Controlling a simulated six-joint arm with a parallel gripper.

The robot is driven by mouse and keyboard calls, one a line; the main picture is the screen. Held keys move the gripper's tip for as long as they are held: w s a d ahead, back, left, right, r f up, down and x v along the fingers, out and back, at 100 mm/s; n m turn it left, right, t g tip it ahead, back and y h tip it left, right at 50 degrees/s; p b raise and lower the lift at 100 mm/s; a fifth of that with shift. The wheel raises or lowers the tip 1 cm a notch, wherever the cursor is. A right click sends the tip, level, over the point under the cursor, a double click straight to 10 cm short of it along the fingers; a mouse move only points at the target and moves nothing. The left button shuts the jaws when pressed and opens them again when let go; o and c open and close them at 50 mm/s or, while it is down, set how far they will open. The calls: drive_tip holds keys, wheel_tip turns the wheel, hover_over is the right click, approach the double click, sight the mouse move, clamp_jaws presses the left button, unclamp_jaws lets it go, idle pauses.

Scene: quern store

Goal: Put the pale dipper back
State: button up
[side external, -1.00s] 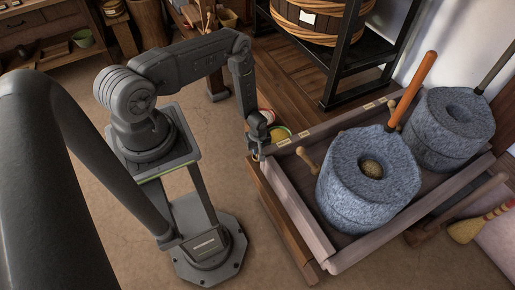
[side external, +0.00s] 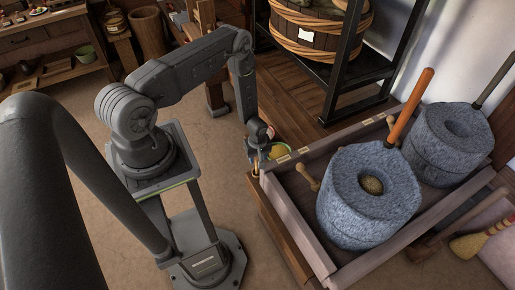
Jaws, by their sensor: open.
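My gripper (side external: 257,160) is open and points down at the left back corner of the wooden tray (side external: 299,228). A small pale yellowish bit (side external: 254,173) shows right by the fingertips. It may be part of the pale dipper, but it is too small to tell, and I cannot tell whether the fingers touch it.
A grey stone quern (side external: 345,215) with an orange handle (side external: 411,107) stands in the tray, a second quern (side external: 440,150) behind it. A pale wooden peg (side external: 308,177) sits beside the front quern. A black rack (side external: 338,75) holds a tub (side external: 300,40). A brush (side external: 470,245) lies at right.

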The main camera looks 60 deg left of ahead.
wheel_tip(320, 180, up, 6)
drive_tip(key=shift+r, duration=0.1)
drive_tip(key=w+d+r+m+t, duration=0.1)
drive_tip(key=w+d+r+m, duration=0.1)
drive_tip(key=r, duration=0.8)
drive_tip(key=w+d+r+m+y, duration=0.1)
drive_tip(key=w+d+r+m, duration=0.1)
drive_tip(key=r, duration=0.8)
drive_tip(key=w+d+r+m+t, duration=0.1)
drive_tip(key=w+d+r+m, duration=0.15)
drive_tip(key=r, duration=0.85)
drive_tip(key=s+d+r+m+t, duration=0.1)
drive_tip(key=s+d+r+m, duration=0.2)
drive_tip(key=s+r, duration=0.3)
drive_tip(key=s+d+r+m+t, duration=0.1)
drive_tip(key=s+d+r+m, duration=0.2)
drive_tip(key=s+r, duration=0.4)
drive_tip(key=s+d+r+m+t+h, duration=0.1)
drive_tip(key=s+d+r+m, duration=0.2)
drive_tip(key=s+d+r, duration=0.2)
drive_tip(key=s+r, duration=0.1)
drive_tip(key=s, duration=0.1)
drive_tip(key=shift+s+r+m+t, duration=0.3)
drive_tip(key=shift+s+r+m, duration=0.05)
